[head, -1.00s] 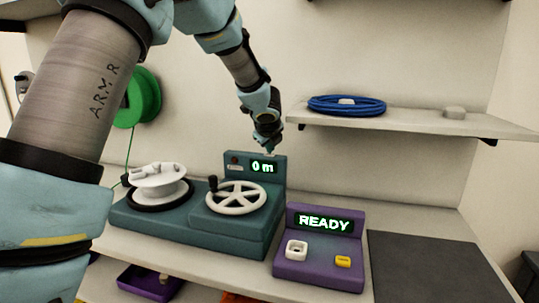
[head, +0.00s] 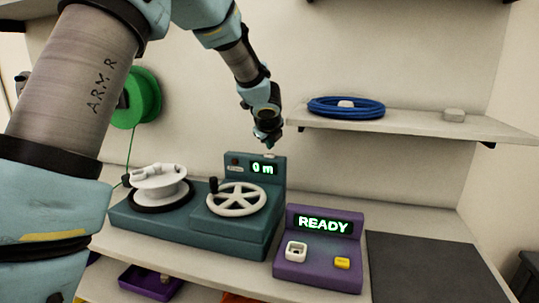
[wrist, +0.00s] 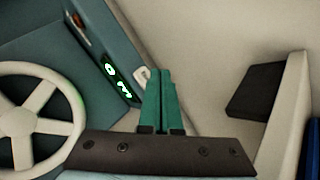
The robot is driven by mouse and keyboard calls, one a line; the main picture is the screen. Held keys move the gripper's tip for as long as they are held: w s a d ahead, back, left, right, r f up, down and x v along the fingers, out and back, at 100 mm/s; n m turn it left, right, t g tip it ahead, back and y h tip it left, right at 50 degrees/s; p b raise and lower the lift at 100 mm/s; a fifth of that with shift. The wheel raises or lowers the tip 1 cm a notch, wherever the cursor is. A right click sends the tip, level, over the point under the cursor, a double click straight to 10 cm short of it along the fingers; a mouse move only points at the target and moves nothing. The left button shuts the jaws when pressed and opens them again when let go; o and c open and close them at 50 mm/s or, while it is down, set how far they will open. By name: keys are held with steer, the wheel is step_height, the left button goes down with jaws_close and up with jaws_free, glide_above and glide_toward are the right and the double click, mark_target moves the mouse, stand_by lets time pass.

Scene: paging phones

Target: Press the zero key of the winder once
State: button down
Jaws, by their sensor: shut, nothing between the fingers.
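The winder (head: 190,235) is a teal machine with a white spool (head: 160,185), a white handwheel (head: 236,199) and an upright panel. Its display (head: 263,168) reads "0 m" and also shows in the wrist view (wrist: 118,82). A small pale key-like piece (wrist: 142,77) sits at the panel's top edge. Other small parts lie beside the display; I cannot read any labels. My gripper (head: 269,146) is above the panel top, pointing down. In the wrist view its green fingers (wrist: 161,72) are shut and empty, just beside the pale piece. I cannot tell whether they touch it.
A shelf (head: 430,125) with a blue coil (head: 346,107) is close right of my gripper. A green reel (head: 140,97) hangs behind. A dark mat (head: 425,265) is clear.

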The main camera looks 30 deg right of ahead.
step_height(320, 180, up, 5)
steer(key=p, duration=0.4)
stand_by(0.6)
steer(key=a+f+m+g, duration=0.1)
steer(key=a+m, duration=1.8)
steer(key=s+a+f+m+g+y, duration=0.2)
steer(key=s+a+f+m, duration=0.1)
steer(key=s+a+m, duration=0.6)
steer(key=s+a+f+m+g+y, duration=0.2)
steer(key=s+a+m, duration=0.7)
steer(key=a, duration=0.7)
step_height(320, 180, down, 2)
steer(key=m+g, duration=0.1)
steer(key=m, duration=0.2)
steer(key=shift+s+a+f+y, duration=0.2)
steer(key=shift+s+f+y, duration=0.05)
steer(key=shift+y, duration=0.05)
